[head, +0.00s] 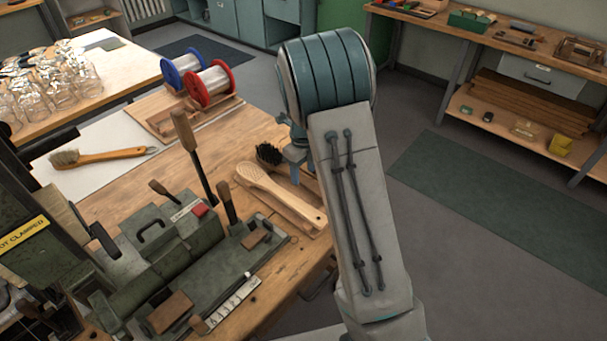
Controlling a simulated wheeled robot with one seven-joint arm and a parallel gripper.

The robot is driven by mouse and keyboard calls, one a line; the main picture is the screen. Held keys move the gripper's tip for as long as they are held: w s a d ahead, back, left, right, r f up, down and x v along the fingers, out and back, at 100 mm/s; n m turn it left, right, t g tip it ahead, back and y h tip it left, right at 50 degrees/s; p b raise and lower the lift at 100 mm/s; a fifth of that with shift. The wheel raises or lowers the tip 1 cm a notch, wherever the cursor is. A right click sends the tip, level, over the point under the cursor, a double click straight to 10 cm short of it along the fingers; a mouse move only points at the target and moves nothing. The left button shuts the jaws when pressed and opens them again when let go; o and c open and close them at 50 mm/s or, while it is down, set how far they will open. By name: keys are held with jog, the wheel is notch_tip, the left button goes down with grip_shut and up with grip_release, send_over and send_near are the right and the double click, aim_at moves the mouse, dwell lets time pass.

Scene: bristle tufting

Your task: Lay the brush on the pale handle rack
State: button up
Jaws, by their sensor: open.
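A black-bristled brush head (268,154) shows on the bench just left of my gripper, and my arm hides what lies to its right. My gripper (297,168) is open, its blue-grey fingers low beside the bristles; whether they touch the brush I cannot tell. A pale wooden paddle-shaped handle (283,195) lies in front, on a low pale wooden rack (308,229) near the bench's right edge. A second brush (100,156) with tan bristles and a wooden handle lies on a white sheet at the left.
A dark green clamping machine (165,245) with upright wooden-handled levers (187,135) fills the front of the bench. Blue and red spools (197,78) stand in a wooden holder behind. Glass jars (45,85) stand far left. Open floor lies right of my arm.

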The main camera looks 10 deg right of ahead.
aim_at(303, 179)
notch_tip(303, 179, up, 10)
jog(key=s+r+n+t, duration=0.1)
jog(key=s+r+n, duration=0.2)
jog(key=s+n, duration=1)
jog(key=s+r+n+t, duration=0.1)
jog(key=s+r+n, duration=0.2)
jog(key=s+n, duration=1.1)
jog(key=shift+s+r+n+t, duration=0.2)
jog(key=shift+s+n+t, duration=0.15)
jog(key=shift+n, duration=0.55)
dwell(0.4)
